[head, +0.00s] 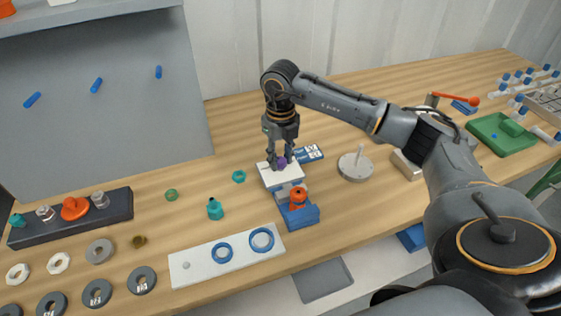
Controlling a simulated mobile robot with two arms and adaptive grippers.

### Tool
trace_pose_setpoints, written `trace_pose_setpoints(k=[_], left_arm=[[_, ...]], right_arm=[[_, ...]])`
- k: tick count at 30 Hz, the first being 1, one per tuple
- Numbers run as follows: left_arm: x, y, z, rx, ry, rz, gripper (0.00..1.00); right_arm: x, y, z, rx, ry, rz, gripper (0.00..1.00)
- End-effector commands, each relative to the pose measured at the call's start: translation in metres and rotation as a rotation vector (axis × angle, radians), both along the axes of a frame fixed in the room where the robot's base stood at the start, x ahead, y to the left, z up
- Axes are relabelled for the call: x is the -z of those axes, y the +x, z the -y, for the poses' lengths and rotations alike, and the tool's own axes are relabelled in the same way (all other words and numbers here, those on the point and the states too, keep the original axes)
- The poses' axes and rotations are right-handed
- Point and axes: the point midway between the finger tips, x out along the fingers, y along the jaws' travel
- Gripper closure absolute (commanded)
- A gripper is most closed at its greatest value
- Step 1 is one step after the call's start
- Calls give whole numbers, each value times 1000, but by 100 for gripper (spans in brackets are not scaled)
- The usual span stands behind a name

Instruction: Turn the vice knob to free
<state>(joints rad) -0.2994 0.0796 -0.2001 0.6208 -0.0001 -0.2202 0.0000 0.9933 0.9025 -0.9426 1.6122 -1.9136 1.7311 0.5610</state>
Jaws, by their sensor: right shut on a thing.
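The vice has a blue base (306,215) with an orange knob (298,196) at its front and grey metal parts behind it. A white plate (268,178) sits just behind these parts. A small purple piece (281,162) stands on the plate. My right gripper (281,158) points straight down over the plate, with its fingers shut on the purple piece. The fingers partly hide the piece. The orange knob is apart from the gripper, closer to the bench's front edge. My left gripper is out of view.
A teal bottle (215,209) and a teal ring (238,176) stand left of the vice. A white board (195,268) with blue rings lies in front. A grey disc with a post (355,165) is to the right. A dark rack (110,212) holds fittings at the left.

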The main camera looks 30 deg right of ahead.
Motion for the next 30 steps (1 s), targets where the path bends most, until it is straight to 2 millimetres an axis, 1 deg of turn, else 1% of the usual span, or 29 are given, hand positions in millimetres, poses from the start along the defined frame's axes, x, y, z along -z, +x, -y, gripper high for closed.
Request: trace_pose_setpoints(k=[1,3,15,22,30], left_arm=[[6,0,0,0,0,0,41],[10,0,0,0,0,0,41],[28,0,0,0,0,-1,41],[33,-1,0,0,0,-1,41],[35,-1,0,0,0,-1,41]], right_arm=[[3,0,1,-45,-1,1,100],[2,0,1,-111,-1,1,100],[2,0,1,-442,0,1,100],[1,0,1,-558,-1,0,100],[0,0,1,-616,0,0,100]])
